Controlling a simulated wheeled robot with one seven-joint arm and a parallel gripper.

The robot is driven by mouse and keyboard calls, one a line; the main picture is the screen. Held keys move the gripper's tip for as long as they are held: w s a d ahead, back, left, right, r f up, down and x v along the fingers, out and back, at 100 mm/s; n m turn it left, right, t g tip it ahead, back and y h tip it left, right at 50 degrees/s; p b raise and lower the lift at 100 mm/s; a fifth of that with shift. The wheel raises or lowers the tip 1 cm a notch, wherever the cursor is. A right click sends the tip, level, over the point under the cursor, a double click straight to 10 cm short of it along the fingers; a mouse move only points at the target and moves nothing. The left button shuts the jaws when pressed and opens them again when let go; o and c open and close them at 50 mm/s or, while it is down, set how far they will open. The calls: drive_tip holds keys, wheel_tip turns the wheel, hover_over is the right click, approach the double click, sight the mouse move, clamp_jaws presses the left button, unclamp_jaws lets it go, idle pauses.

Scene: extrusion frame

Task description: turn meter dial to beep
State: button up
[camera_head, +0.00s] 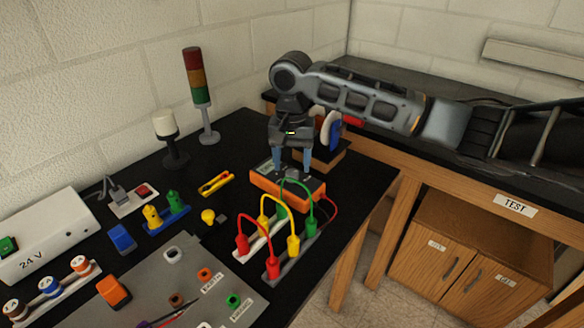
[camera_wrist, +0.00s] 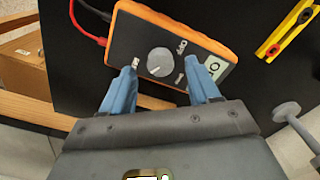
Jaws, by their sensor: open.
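The orange meter (camera_head: 288,188) lies on the black bench, with red and black leads at one end. In the wrist view the meter (camera_wrist: 185,22) shows a grey face, a small screen and a round grey dial (camera_wrist: 160,61) with a pale pointer line. White labels sit around the dial, too small to read. My gripper (camera_head: 293,165) points down over the meter. In the wrist view my gripper (camera_wrist: 163,86) has its blue fingers apart, one on each side of the dial's near side. Whether the fingers touch the meter cannot be told.
Red, yellow and green plug leads (camera_head: 268,222) arch close in front of the meter. A yellow tool (camera_head: 216,183) lies to its left. A signal tower (camera_head: 200,95) and a white-topped lamp (camera_head: 168,135) stand behind. A grey panel (camera_head: 180,275) lies at the front.

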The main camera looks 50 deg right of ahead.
sight(292, 173)
drive_tip(key=shift+r, duration=2.7)
